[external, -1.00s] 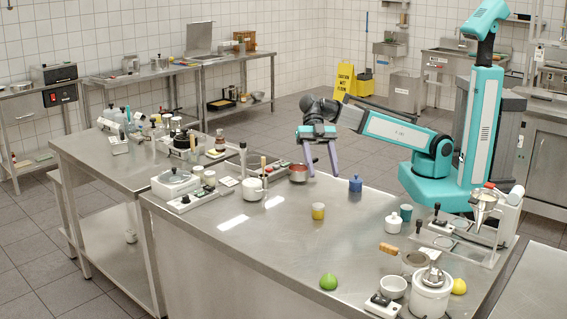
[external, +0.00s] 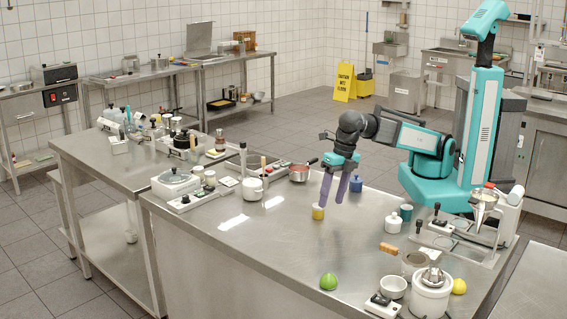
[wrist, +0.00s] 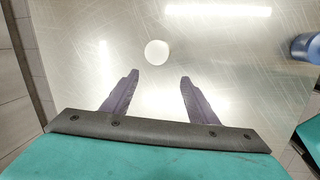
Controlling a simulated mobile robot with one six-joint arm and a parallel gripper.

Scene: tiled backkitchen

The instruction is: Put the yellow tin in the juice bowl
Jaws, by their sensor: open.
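The yellow tin (external: 318,213) with a pale top stands upright on the steel counter. In the wrist view the tin (wrist: 156,52) shows as a pale round top just beyond and between my fingertips. My gripper (external: 333,199) points down with its two purple fingers apart and empty, above the counter close to the tin. The open fingers also show in the wrist view (wrist: 159,77). A small white bowl (external: 393,288), likely the juice bowl, stands at the front right beside the white juicer (external: 430,298). It is not seen in the wrist view.
A blue jar (external: 356,185) stands behind my fingers. A red-filled pan (external: 299,174) is to the left. A green lime (external: 328,282) lies near the front edge. The middle counter is clear.

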